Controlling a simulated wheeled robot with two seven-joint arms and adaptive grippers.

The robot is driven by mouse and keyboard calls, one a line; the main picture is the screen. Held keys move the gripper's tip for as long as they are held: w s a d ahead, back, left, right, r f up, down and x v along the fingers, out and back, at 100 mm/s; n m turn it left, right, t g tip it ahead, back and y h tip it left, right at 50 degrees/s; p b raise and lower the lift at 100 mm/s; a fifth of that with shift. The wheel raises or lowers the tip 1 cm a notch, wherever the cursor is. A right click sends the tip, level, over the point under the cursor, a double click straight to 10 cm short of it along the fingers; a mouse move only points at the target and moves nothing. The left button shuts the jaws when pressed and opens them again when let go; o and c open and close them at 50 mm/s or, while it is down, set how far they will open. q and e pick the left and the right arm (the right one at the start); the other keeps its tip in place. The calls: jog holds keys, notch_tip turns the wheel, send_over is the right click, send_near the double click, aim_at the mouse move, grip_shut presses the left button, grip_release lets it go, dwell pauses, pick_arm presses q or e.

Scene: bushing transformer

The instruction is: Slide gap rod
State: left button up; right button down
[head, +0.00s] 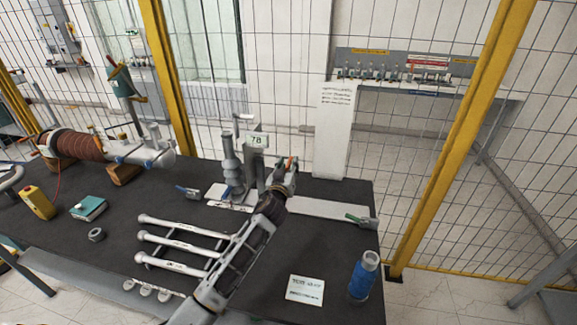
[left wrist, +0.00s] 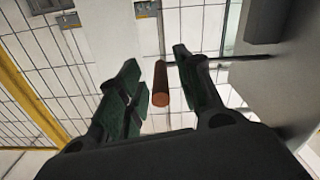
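A fixture with a "78" display (head: 257,141) and a grey ribbed post (head: 231,172) stands at the back middle of the black bench. My left gripper (head: 287,172) reaches to the right side of this fixture. In the left wrist view my left gripper (left wrist: 157,76) is open. A brown cylindrical handle (left wrist: 161,86), probably the gap rod's end, shows between its two fingers, with visible space on both sides. In the head view a small orange end (head: 290,162) shows at the fingertips. The rest of the rod is hidden. My right gripper is not in view.
Three white rods on a rack (head: 172,266) lie near my left arm. A brown coil (head: 75,145) is back left. A yellow-framed mesh fence (head: 455,130) stands behind the bench (head: 330,240).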

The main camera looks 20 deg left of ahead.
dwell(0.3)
pick_arm(q)
grip_shut()
jog(key=shift+d+f, duration=0.1)
jog(key=d+b, duration=0.4)
jog(key=d, duration=0.3)
jog(key=shift+w+d+f, duration=0.15)
jog(key=shift+f, duration=0.05)
dwell(0.5)
